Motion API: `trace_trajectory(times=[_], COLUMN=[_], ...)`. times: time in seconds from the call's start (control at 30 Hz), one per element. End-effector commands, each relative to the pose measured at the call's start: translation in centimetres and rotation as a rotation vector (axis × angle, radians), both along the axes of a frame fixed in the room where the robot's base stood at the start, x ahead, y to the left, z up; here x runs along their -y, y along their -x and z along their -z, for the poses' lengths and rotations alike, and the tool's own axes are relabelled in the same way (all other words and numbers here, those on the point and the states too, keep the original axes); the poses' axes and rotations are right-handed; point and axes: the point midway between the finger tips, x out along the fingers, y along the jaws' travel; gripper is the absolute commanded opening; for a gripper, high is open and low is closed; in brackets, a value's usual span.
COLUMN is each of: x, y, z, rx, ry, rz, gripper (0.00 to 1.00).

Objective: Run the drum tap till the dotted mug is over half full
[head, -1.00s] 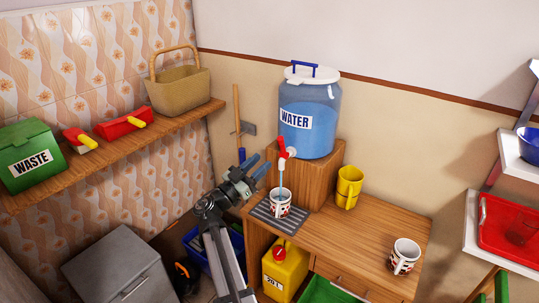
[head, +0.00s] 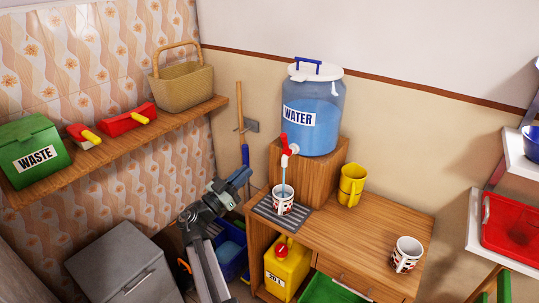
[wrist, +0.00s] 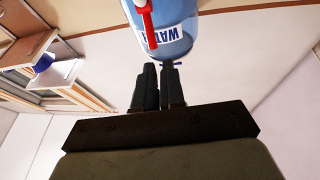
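A white mug with red and dark marks (head: 283,201) stands upright under the drum tap (head: 289,151). I cannot tell if the marks are dots. A thin water stream (head: 283,181) runs from the tap into it; the level inside is too small to read. The tap's red lever also shows in the wrist view (wrist: 146,22). The blue water drum (head: 313,112) sits on a wooden block. My gripper (head: 244,176) is left of the mug, apart from it and the tap. In the wrist view its fingers (wrist: 159,82) are together and empty.
The mug stands on a grey slotted drip tray (head: 264,211). Stacked yellow cups (head: 352,186) are right of the block. A similar patterned mug (head: 406,254) stands at the table's right end. The table (head: 350,235) between is clear.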

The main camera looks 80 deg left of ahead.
Motion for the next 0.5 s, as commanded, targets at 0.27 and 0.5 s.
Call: trace_trajectory(times=[0.27, 0.5], x=[0.68, 1.09], y=[0.36, 0.18], z=[0.39, 0.46], rx=[0.139, 0.326], ry=[0.195, 0.464], rz=[0.087, 0.212], gripper=[0.00, 0.00])
